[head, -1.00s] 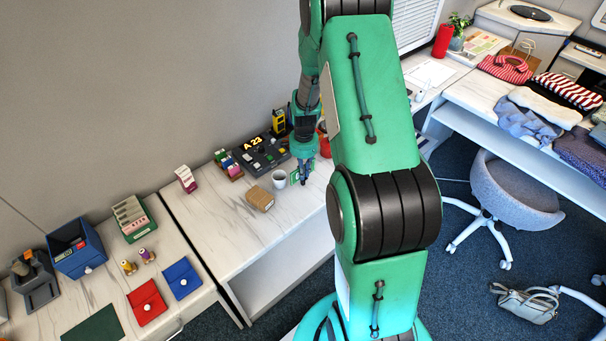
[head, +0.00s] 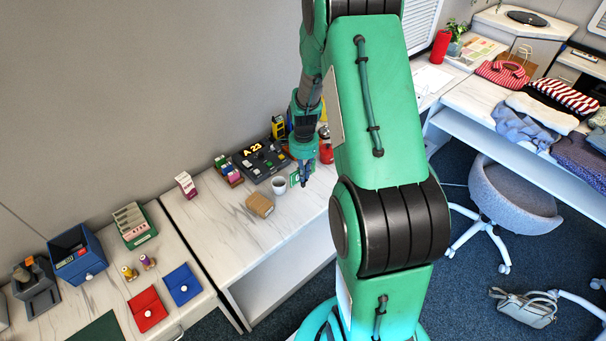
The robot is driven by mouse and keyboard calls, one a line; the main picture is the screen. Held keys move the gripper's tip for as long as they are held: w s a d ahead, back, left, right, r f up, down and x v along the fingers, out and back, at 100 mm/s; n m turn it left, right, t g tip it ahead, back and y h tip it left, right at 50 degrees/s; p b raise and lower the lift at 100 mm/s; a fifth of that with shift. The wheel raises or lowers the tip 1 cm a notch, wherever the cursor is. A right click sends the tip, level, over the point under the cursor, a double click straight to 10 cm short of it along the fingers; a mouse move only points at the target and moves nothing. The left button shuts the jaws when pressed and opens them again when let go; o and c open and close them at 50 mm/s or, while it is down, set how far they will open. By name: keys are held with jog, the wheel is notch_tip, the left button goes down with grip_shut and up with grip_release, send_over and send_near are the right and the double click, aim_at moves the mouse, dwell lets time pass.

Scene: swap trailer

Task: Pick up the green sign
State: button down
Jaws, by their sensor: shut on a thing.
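The green sign (head: 295,178) is a small green and white piece on the white marbled desk side, just right of the white cup (head: 279,187). My gripper (head: 304,182) points down at it and is shut on it. The fingers cover part of the sign. At this size I cannot tell whether its lower edge touches the desk.
A cardboard box (head: 260,205) stands left of the cup. A dark console with a lit display (head: 260,158) stands behind, and a red object (head: 326,152) is right of my gripper. Bare desk (head: 225,235) lies front left. My arm hides the desk's right part.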

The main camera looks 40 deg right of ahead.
jog(key=s+a+p, duration=0.1)
jog(key=s+a, duration=0.2)
jog(key=s, duration=0.3)
jog(key=s+a+r+p, duration=0.1)
jog(key=s+a, duration=0.3)
jog(key=s, duration=0.3)
